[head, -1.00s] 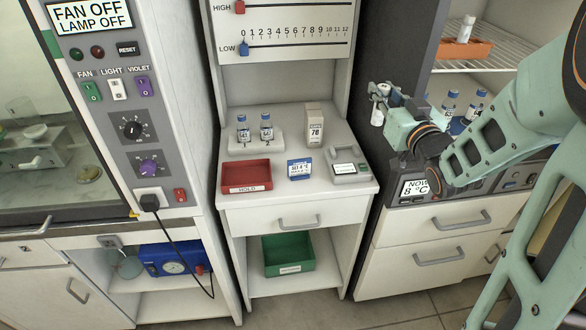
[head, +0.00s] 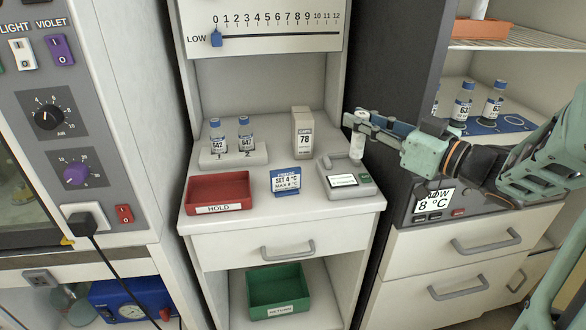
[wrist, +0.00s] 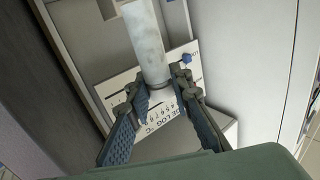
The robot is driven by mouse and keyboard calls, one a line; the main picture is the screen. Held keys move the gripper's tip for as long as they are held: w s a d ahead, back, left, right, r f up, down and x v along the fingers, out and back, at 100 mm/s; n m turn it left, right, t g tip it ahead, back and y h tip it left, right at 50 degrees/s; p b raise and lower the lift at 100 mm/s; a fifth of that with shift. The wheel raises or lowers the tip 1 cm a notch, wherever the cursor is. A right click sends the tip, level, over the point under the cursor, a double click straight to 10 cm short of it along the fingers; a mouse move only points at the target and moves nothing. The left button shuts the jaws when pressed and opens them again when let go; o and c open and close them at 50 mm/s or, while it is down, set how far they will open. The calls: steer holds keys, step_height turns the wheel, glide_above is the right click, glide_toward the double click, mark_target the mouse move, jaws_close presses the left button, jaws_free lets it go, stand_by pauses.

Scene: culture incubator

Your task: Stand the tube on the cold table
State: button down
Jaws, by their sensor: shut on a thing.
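A pale, plain tube (head: 357,137) is held in my gripper (head: 362,122), roughly upright. It also shows in the wrist view (wrist: 147,42) between the two fingers. In the head view it is at the right edge of the white middle table (head: 260,222), near the grey device; its exact height above the table I cannot tell. A blue and white sign (head: 286,180) reading "SET 4 °C" stands on that table.
On the table are a red HOLD tray (head: 219,193), a block with two blue-capped vials (head: 233,152), a box marked 78 (head: 302,132) and a grey device (head: 346,178). A dark cabinet wall is at the right. Bare tabletop shows between the tray and vial block.

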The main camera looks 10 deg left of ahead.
steer(key=w+a+f+b, duration=0.1)
steer(key=w+a+f, duration=0.1)
steer(key=a+f, duration=0.1)
steer(key=w+a+f+b, duration=0.2)
steer(key=a+f, duration=0.2)
steer(key=f, duration=0.1)
steer(key=w+a+f+b, duration=0.2)
steer(key=a+f, duration=0.1)
steer(key=f, duration=0.1)
steer(key=shift+w+a+f, duration=0.2)
steer(key=shift+a+f, duration=0.05)
steer(key=shift+a, duration=0.05)
steer(key=shift+r, duration=0.1)
steer(key=shift+f, duration=0.2)
steer(key=c, duration=1.7)
jaws_free()
steer(key=shift+c, duration=0.2)
steer(key=shift+r, duration=0.15)
